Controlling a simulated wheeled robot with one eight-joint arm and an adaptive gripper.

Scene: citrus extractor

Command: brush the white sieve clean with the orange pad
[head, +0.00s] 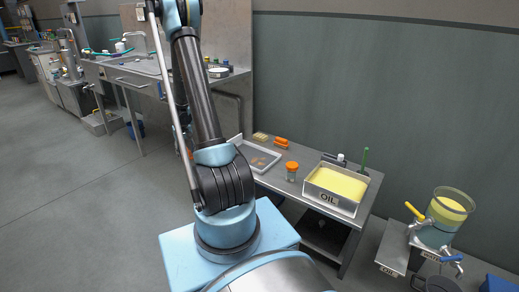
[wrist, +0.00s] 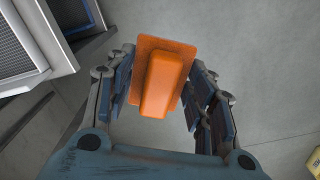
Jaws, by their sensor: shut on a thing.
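The orange pad (wrist: 166,82) is in the wrist view, a flat orange plate with a raised block-shaped handle. My gripper (wrist: 160,64) is shut on it, with one finger at each side. The pad is held above the grey floor. A white-framed panel with grey mesh (wrist: 22,48) shows at the upper left of the wrist view, apart from the pad. It may be the white sieve, but it is cut off by the picture edge. My gripper is not visible in the head view.
Another orange item (head: 281,142) lies at the back. A tank (head: 440,235) stands right. The floor at left is clear.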

